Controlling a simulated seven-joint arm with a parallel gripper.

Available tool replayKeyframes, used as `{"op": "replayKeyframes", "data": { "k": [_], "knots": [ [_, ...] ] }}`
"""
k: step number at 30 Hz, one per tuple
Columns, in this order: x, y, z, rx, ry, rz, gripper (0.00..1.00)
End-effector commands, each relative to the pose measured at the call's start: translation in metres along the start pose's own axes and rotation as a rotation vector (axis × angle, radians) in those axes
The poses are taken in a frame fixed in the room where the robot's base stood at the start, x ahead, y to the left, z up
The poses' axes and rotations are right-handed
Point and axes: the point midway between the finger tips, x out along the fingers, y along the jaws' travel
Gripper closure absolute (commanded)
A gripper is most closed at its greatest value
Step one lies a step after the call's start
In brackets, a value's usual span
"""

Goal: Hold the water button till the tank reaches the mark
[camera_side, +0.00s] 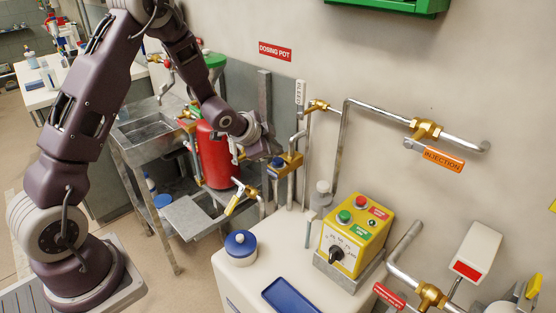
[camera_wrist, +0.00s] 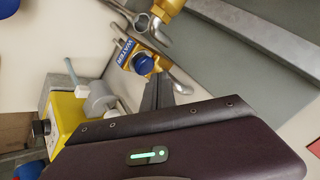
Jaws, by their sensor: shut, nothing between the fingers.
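The water button is a round blue knob (camera_wrist: 143,64) on a brass fitting, beside a blue label reading WATER (camera_wrist: 125,52). In the side view the blue button (camera_side: 277,162) shows at the brass block, just below my gripper (camera_side: 267,148). In the wrist view my gripper's dark fingers (camera_wrist: 159,84) are shut and empty, with their tips close beside the button. I cannot tell whether they touch it.
A yellow control box (camera_side: 354,232) with green and red buttons and a dial stands on the white cabinet (camera_side: 285,250). A blue-lidded jar (camera_side: 240,247) and blue tray (camera_side: 290,297) are near it. Pipes and an orange INJECTION handle (camera_side: 440,157) are on the wall at right.

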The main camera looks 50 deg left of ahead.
Motion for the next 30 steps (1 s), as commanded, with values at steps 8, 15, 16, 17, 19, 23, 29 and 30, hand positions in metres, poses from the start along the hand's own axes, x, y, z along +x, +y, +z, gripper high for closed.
{"op": "replayKeyframes", "data": {
  "k": [8,15,16,17,19,23,29,30],
  "knots": [
    [0.0005,0.0004,0.0003,0.000,0.000,0.000,1.00],
    [0.0060,0.0048,0.0042,0.001,0.000,0.001,1.00],
    [0.0062,0.0048,0.0043,0.000,0.000,0.001,1.00],
    [0.0062,0.0047,0.0043,0.000,0.000,0.001,1.00],
    [0.0061,0.0046,0.0043,0.000,0.000,0.000,1.00],
    [0.0060,0.0045,0.0043,0.000,0.000,0.000,1.00],
    [0.0071,0.0052,0.0051,0.000,0.000,0.000,1.00],
    [0.0074,0.0055,0.0054,0.000,0.000,0.000,1.00]
  ]
}}
